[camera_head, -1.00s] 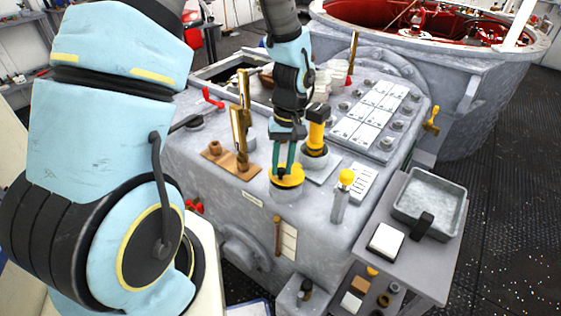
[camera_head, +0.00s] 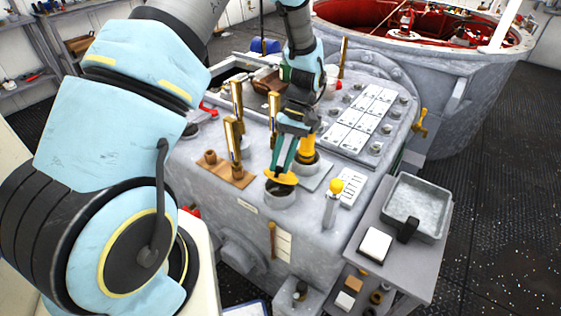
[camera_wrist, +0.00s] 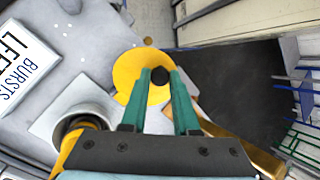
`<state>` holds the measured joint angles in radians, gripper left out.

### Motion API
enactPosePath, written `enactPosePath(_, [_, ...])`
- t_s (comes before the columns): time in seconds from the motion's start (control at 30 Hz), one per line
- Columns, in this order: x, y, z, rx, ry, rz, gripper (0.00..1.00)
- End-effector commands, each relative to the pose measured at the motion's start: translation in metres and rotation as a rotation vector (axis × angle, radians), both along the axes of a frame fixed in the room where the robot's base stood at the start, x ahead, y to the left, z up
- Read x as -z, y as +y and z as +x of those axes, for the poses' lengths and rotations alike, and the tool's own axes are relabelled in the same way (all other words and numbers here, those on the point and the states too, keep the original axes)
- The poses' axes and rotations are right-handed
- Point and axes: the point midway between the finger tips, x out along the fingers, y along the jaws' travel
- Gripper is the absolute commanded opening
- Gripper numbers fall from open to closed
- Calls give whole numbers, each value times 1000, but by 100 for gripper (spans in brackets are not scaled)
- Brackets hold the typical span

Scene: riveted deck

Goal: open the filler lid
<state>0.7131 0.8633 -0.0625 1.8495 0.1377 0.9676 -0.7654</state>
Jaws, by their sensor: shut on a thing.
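The filler lid (camera_head: 290,179) is a yellow disc at the front of the grey machine top. It sits over a round grey filler neck (camera_head: 281,200), and a dark gap shows between them at the front, so it looks tilted up. My gripper (camera_head: 282,166) comes down from above with its teal fingers on the lid. In the wrist view, my gripper (camera_wrist: 161,80) is shut on the lid's black knob, with the yellow lid (camera_wrist: 128,72) spread out beyond the fingertips. Most of the neck's opening is hidden by the lid.
A yellow post (camera_head: 307,150) stands close behind the lid, partly hidden by my arm. A yellow-knobbed lever (camera_head: 335,187) stands to the right. A side table holds a grey tray (camera_head: 418,190).

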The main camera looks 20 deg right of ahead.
Motion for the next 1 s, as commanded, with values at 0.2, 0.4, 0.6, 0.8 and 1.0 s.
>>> enactPosePath(0.2, [0,0,1,0,-2,-1,36])
enactPosePath(0.4, [0,0,0,0,-1,-1,59])
enactPosePath(0.6, [0,0,0,0,-1,-1,59])
enactPosePath(0.8, [-8,-5,4,0,-3,-2,59])
enactPosePath(1.0, [-39,-21,17,2,-6,-5,59])
